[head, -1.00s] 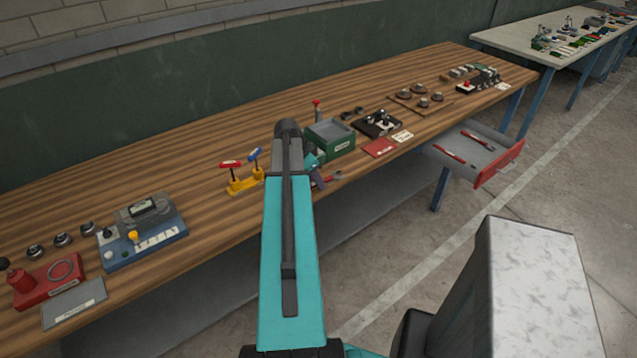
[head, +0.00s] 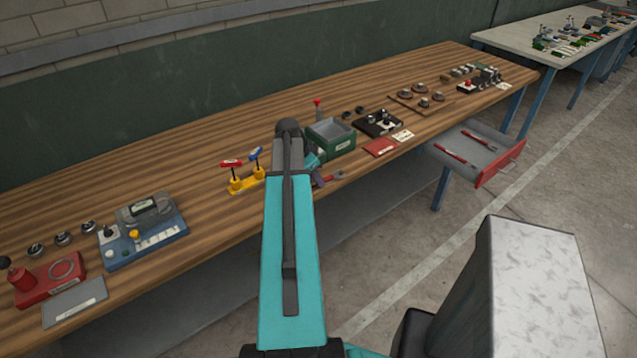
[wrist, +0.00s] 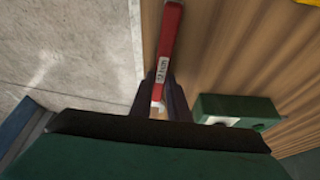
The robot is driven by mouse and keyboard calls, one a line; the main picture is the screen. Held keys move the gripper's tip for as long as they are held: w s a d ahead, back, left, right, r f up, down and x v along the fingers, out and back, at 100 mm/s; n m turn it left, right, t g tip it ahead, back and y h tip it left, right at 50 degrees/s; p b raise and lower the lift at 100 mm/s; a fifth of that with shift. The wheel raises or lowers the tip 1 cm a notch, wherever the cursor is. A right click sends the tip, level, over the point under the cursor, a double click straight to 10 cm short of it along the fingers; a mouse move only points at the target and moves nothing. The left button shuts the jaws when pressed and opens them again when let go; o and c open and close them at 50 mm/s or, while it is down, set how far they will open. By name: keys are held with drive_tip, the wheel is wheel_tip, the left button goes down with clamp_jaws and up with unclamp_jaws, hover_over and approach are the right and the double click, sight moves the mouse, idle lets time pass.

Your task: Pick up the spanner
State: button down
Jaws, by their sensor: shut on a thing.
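The spanner has a red handle (wrist: 165,45) with a small white label, seen in the wrist view running up from between my fingers. My gripper (wrist: 163,82) is shut on it, with a dark finger on either side. In the head view a short piece of the spanner (head: 331,177) shows at the bench's front edge, just right of my arm. My gripper (head: 317,181) is mostly hidden there behind my teal arm. I cannot tell whether the spanner touches the bench top.
A green open box (head: 330,140) stands close behind the gripper. A yellow stand (head: 246,181) with red and blue T-handles is to the left. An open drawer (head: 481,151) with red-handled tools juts out at right. The wooden bench (head: 150,170) has bare room at left.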

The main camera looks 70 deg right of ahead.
drive_tip(key=shift+r, duration=0.1)
drive_tip(key=shift+r+b, duration=0.9)
drive_tip(key=shift+r, duration=0.65)
drive_tip(key=s+a+r+b, duration=0.1)
drive_tip(key=s+a+b, duration=0.1)
drive_tip(key=s, duration=0.5)
drive_tip(key=s+a+b, duration=0.2)
drive_tip(key=s, duration=0.6)
drive_tip(key=shift+s+a+r, duration=0.15)
drive_tip(key=shift+a+r, duration=0.2)
